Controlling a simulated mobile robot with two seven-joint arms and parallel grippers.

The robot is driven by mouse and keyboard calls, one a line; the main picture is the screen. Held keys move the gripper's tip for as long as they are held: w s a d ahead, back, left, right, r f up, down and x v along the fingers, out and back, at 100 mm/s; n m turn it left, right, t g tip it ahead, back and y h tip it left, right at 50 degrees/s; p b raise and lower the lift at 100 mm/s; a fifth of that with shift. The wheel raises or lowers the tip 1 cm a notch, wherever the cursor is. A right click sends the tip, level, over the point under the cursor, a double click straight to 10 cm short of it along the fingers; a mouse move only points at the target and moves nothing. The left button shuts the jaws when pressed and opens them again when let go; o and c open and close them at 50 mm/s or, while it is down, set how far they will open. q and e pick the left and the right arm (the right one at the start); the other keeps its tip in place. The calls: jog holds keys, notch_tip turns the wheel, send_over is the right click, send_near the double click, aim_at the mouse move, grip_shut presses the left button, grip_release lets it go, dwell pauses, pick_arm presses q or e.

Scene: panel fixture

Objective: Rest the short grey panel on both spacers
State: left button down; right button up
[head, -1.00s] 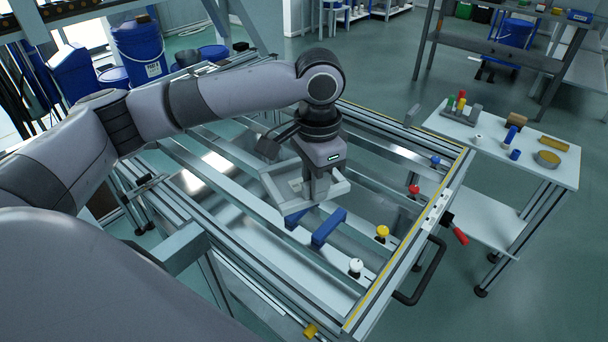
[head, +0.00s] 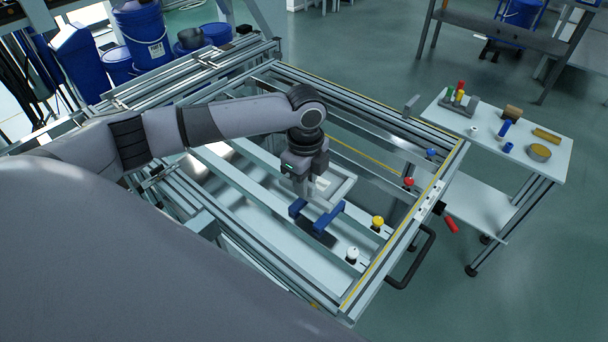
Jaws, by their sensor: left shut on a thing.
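My left gripper (head: 304,194) points down over the middle of the fixture, shut on the short grey panel (head: 318,204). Only a small part of the panel shows, low between the fingers and the spacers. Two blue spacers lie below it, one on the left (head: 297,207) and one on the right (head: 328,217). The panel is right at the spacers' height in the picture; I cannot tell whether it touches them. A dark patch lies just below the spacers, perhaps a shadow. My right gripper is not in view.
The fixture's metal frame (head: 403,255) surrounds the spot. White (head: 352,254), yellow (head: 377,222), red (head: 409,183) and blue (head: 431,153) knobs stand along its right side. A side table (head: 545,175) with small parts is at the right. Blue bins (head: 143,38) stand at the back left.

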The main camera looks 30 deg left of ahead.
pick_arm(q)
jog(key=shift+a+f+m, duration=0.1)
jog(key=shift+f+m, duration=0.05)
jog(key=shift+m, duration=0.15)
jog(key=shift+p, duration=0.55)
jog(key=shift+f+b, duration=1.2)
jog(key=shift+f, duration=2.2)
jog(key=shift+f, duration=0.55)
jog(key=c, duration=0.9)
grip_release()
